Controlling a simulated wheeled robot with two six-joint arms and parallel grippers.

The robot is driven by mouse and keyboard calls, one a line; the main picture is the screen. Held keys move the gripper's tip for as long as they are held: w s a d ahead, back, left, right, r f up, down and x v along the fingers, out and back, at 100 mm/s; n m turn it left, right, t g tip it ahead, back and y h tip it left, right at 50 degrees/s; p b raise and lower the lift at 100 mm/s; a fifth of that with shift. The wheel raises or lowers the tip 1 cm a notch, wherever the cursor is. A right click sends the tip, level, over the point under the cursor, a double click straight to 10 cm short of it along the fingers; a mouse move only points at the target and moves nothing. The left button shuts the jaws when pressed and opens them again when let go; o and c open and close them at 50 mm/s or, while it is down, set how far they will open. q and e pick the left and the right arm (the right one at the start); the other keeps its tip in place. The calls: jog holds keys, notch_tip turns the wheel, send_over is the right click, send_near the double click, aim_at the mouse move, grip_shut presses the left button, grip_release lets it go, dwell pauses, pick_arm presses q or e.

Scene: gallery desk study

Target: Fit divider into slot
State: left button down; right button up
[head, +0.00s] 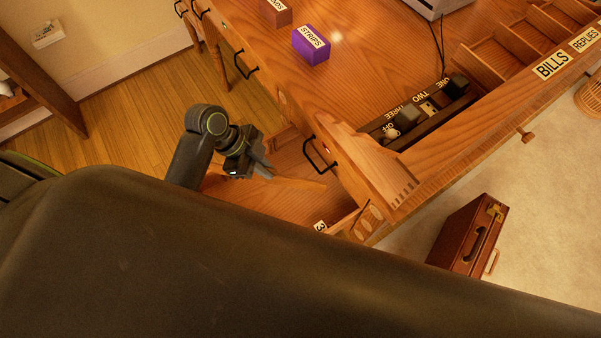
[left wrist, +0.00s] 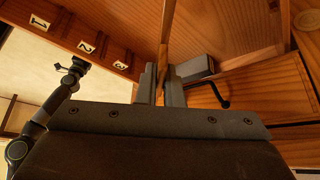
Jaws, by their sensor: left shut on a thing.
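The divider is a thin wooden board (head: 298,183), seen nearly edge-on in the head view. My left gripper (head: 266,172) is shut on it, over the open drawer (head: 290,153). In the left wrist view the divider (left wrist: 167,28) stands up between the two fingers of my left gripper (left wrist: 161,84). Number labels 1 (left wrist: 38,22), 2 (left wrist: 87,47) and 3 (left wrist: 120,65) run along a drawer wall there. The slots are hard to make out, and I cannot tell whether the divider touches one. My right gripper (left wrist: 75,66) is small at the left of the left wrist view.
The desk top holds a purple STRIPS box (head: 311,45), a reddish box (head: 276,12) and a dark labelled rack (head: 415,118). A black drawer handle (head: 318,157) sticks out beside the open drawer. A brown case (head: 468,235) stands on the floor.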

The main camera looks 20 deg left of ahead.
aim_at(267, 182)
pick_arm(q)
notch_tip(267, 182, down, 9)
jog(key=shift+d+r+b, duration=0.1)
jog(key=shift+r+b, duration=0.05)
jog(key=shift+b, duration=0.45)
jog(key=shift+w+d+r, duration=0.15)
jog(key=shift+w+d, duration=0.3)
jog(key=shift+w, duration=0.2)
jog(key=shift+w+d+r, duration=0.1)
jog(key=shift+w+d, duration=0.35)
jog(key=shift+w, duration=0.15)
jog(key=shift+w+d, duration=0.4)
jog(key=shift+w, duration=0.1)
jog(key=w+d, duration=0.2)
jog(key=w, duration=0.1)
jog(key=shift+d, duration=0.2)
jog(key=shift+f, duration=0.65)
pick_arm(e)
jog(key=shift+w+d+f, duration=0.15)
jog(key=shift+d+f, duration=0.05)
jog(key=shift+f, duration=0.3)
pick_arm(q)
jog(key=shift+s, duration=0.1)
pick_arm(e)
jog(key=shift+a, duration=0.1)
